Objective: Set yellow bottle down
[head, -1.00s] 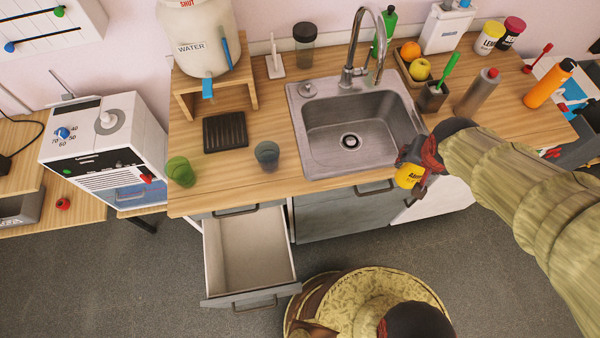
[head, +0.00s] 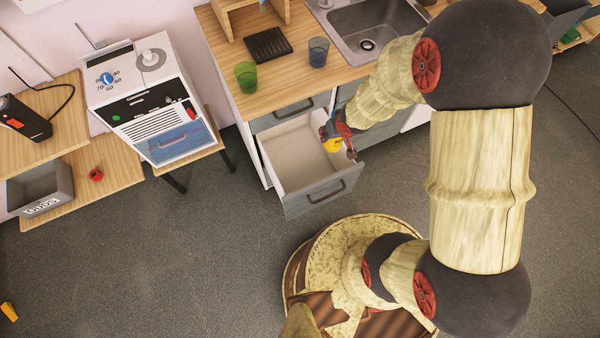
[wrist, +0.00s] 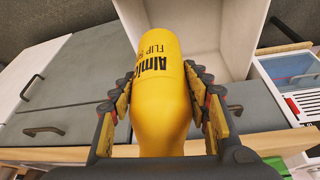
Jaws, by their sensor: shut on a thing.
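The yellow bottle (wrist: 160,85), with dark lettering, fills the middle of the wrist view between the two fingers. My gripper (wrist: 160,100) is shut on it, with a finger pressed to each side. In the head view my gripper (head: 337,138) is over the right side of the open drawer, and a small part of the yellow bottle (head: 333,146) shows under it. The rest of the bottle is hidden by the gripper. The open drawer (head: 292,150) is pale inside and looks empty where it shows. I cannot tell whether the bottle touches the drawer.
The wooden counter (head: 225,50) behind the drawer holds a green cup (head: 246,76), a dark cup (head: 318,52) and a black rack (head: 267,44). A sink (head: 385,20) is to the right. A white appliance (head: 150,100) stands left of the drawer. Grey floor is clear in front.

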